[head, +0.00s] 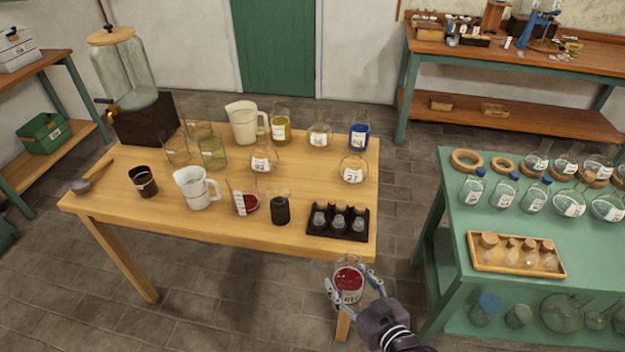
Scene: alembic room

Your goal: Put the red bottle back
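The red bottle (349,283), a clear glass vessel with red contents and a white label, is in my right gripper (352,288). The fingers close around its sides and hold it roughly upright, in front of the wooden table's (215,230) near right corner and clear of the tabletop. My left gripper is not in view. A glass beaker with red liquid (246,203) stands on the wooden table near its front edge.
The wooden table holds a black vial rack (338,222), a dark bottle (281,210), a white jug (195,188), flasks, and a yellow (281,128) and a blue bottle (359,133). A green table (455,225) with flasks and a wooden tray (475,262) stands right, across a floor gap.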

